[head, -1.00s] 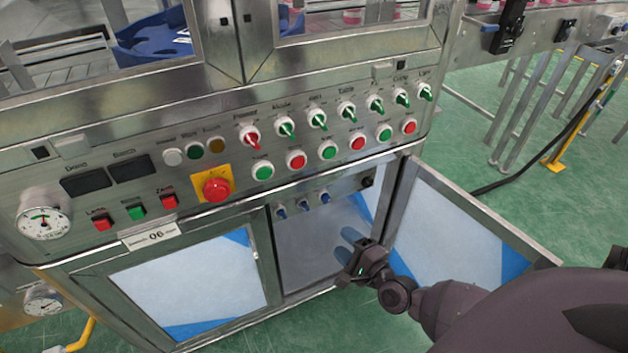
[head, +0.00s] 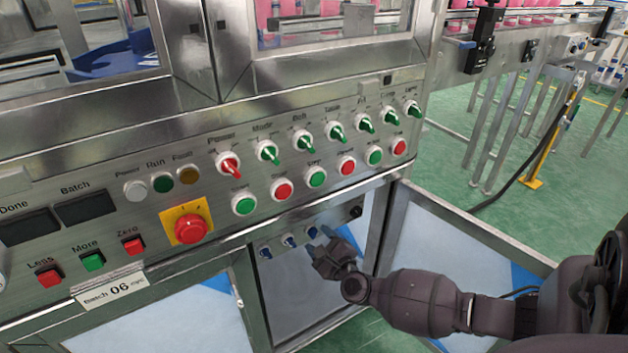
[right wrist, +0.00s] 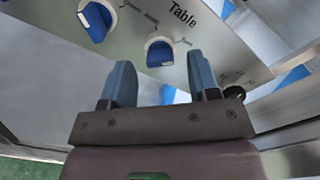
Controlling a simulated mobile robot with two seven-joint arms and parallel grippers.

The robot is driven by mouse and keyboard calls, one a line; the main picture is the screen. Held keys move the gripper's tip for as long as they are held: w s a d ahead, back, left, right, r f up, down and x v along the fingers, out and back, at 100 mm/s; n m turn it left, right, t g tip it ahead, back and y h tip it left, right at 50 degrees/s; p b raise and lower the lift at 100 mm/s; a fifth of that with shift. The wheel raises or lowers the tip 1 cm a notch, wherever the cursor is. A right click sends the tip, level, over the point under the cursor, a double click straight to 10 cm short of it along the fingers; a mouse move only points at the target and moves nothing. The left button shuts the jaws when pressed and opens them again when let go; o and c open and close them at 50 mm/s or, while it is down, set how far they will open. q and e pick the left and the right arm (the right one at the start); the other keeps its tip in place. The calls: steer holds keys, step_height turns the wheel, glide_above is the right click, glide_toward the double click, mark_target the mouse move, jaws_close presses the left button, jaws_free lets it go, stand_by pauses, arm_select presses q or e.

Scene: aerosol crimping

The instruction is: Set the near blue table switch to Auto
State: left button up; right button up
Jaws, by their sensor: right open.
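A blue table switch (right wrist: 160,52) sits on the inner panel beside the printed word "Table" in the right wrist view. My right gripper (right wrist: 159,80) is open and empty. Its two fingers point at the panel, one to each side of the table switch in the picture, with no visible contact. In the head view the right gripper (head: 330,240) is just below and right of that switch. My left gripper is out of view.
Another blue switch (right wrist: 97,20) is to the left, and a black knob (head: 356,211) to the right. The main panel above carries green selectors and a red emergency stop (head: 190,229). An open cabinet door (head: 455,270) stands to the right of my gripper.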

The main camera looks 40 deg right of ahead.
mark_target(314, 233)
steer(key=shift+x, duration=1.05)
steer(key=shift+w, duration=0.1)
steer(key=c, duration=0.9)
